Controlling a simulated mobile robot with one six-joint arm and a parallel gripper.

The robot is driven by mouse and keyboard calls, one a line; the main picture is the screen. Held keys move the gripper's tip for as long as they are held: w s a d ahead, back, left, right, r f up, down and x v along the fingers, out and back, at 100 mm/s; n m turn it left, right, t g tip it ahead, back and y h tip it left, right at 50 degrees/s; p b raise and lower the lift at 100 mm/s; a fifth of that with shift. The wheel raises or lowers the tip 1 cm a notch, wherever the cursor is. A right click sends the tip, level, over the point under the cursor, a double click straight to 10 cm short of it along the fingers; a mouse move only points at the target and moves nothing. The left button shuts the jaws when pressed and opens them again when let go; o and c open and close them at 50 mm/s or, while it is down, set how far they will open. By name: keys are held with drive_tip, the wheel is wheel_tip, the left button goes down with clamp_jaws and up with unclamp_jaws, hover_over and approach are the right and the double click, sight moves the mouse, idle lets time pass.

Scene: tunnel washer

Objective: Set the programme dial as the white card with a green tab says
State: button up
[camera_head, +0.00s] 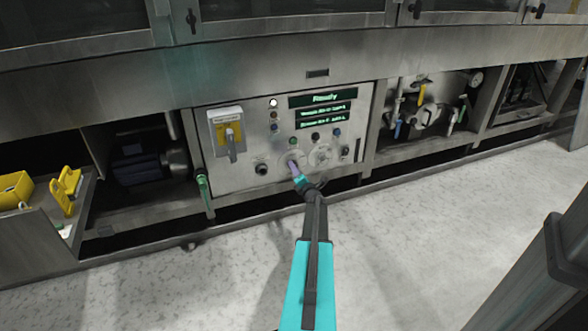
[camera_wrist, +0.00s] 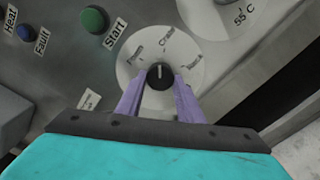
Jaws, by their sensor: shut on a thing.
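The programme dial is a black knob (camera_wrist: 160,88) with a white pointer line, on a round pale plate (camera_wrist: 130,68) with three labels. The pointer points about straight up in the wrist view, near the middle label; the lettering is hard to read. My gripper (camera_wrist: 160,85) is shut on the knob, its purple fingers on either side. In the head view my gripper (camera_head: 293,166) is at the panel and hides most of the dial. A small white card (camera_wrist: 90,98) is on the panel left of the dial, its print unreadable. I cannot make out a green tab on it.
A second dial (camera_wrist: 225,15) marked 55 °C is at upper right. A green Start button (camera_wrist: 94,19) and a blue button (camera_wrist: 25,31) are at left. The head view shows a lit "Ready" display (camera_head: 323,98), a yellow-and-grey isolator switch (camera_head: 229,133), and yellow items at far left.

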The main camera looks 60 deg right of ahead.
drive_tip(key=shift+w+r+m+p, duration=0.1)
drive_tip(key=shift+r+m+p, duration=0.05)
drive_tip(key=shift+m+p, duration=2.8)
drive_tip(key=shift+r+m+p, duration=0.15)
drive_tip(key=shift+m+p, duration=1.65)
drive_tip(key=shift+m, duration=2.25)
drive_tip(key=o, duration=1.1)
drive_tip(key=shift+f, duration=0.1)
drive_tip(key=shift+s, duration=0.2)
drive_tip(key=shift+p+v, duration=0.75)
drive_tip(key=shift+v, duration=6.05)
